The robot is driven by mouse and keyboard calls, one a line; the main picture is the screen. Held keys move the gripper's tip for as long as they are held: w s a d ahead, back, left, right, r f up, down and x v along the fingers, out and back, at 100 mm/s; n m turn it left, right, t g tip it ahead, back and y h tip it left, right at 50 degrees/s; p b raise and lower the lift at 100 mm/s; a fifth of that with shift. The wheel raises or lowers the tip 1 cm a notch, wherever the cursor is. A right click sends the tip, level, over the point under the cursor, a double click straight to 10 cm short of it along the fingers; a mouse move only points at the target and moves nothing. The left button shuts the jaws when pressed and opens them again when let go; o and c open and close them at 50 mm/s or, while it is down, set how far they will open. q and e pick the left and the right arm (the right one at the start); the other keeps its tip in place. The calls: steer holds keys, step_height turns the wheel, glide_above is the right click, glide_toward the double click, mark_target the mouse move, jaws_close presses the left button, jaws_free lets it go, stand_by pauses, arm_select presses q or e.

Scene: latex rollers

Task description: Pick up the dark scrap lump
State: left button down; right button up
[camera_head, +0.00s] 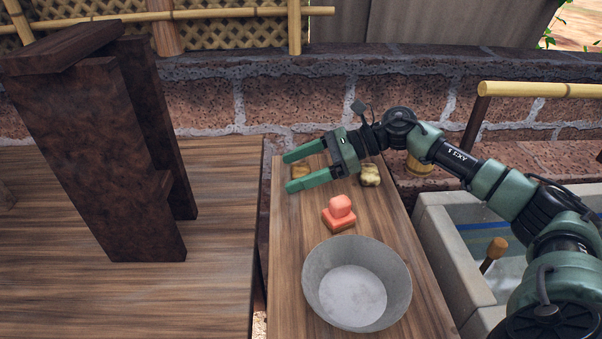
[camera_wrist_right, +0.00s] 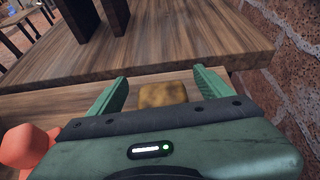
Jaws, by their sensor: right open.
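A brown, amber-toned lump (camera_head: 300,171), the darker of two lumps in view, lies near the far left corner of the narrow wooden table. My right gripper (camera_head: 291,172) is open, its green fingers pointing left with the lump showing between them in the head view. In the right wrist view, the lump (camera_wrist_right: 163,94) also shows between the open fingers (camera_wrist_right: 161,75), its lower part hidden by the gripper body. I cannot tell whether the fingers are level with it. My left gripper is not in view.
A paler yellowish lump (camera_head: 370,175) lies right of the gripper. A coral block with a knob (camera_head: 339,214) and a grey metal bowl (camera_head: 318,286) stand nearer on the narrow table (camera_head: 285,235). A brick wall (camera_head: 215,105) runs behind; a basin (camera_head: 450,262) is at right.

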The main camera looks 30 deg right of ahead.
mark_target(294, 169)
steer(key=shift+w+a+f, duration=0.15)
steer(key=shift+a, duration=0.2)
steer(key=c, duration=1.5)
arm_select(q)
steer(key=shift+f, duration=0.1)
arm_select(e)
steer(key=shift+o, duration=0.2)
